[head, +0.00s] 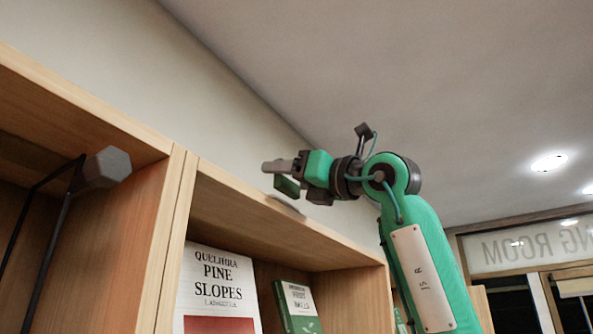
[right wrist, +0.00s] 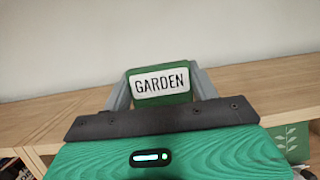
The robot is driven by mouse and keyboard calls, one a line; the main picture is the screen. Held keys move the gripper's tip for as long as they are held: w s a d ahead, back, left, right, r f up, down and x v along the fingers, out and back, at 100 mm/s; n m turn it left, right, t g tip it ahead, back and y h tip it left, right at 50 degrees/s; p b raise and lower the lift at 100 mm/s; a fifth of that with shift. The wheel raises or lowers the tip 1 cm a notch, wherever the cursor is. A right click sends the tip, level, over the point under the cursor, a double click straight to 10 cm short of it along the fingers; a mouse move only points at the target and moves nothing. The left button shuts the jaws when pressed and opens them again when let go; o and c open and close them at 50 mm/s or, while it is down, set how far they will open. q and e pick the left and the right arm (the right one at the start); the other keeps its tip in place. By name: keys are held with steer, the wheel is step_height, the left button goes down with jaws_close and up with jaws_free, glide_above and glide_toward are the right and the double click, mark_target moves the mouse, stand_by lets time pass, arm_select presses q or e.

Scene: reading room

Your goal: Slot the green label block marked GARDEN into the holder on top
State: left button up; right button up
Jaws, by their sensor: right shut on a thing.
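The green label block (right wrist: 160,83) has a white plate reading GARDEN, upright toward the camera in the right wrist view. My right gripper (head: 281,174) is shut on it, with one grey finger on each side. In the head view the green block (head: 287,186) shows at the fingertips, just above the front top edge of the bookcase. A small pale curved piece (head: 287,206) lies at that edge below the block; I cannot tell whether it is the holder. No holder shows clearly in the right wrist view. My left gripper is out of view.
The bookcase top (right wrist: 277,90) runs across the right wrist view, with a bare wall behind. Below are a PINE SLOPES book (head: 219,285) and a green book (head: 297,305). A dark hexagonal piece (head: 107,167) on a thin black frame stands out at the left.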

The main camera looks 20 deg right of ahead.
steer(key=shift+w+a, duration=0.6)
steer(key=shift+w, duration=0.2)
steer(key=shift+s+f, duration=0.1)
steer(key=shift+f, duration=0.4)
steer(key=shift+d+f, duration=0.1)
steer(key=shift+f, duration=0.3)
steer(key=o, duration=1.2)
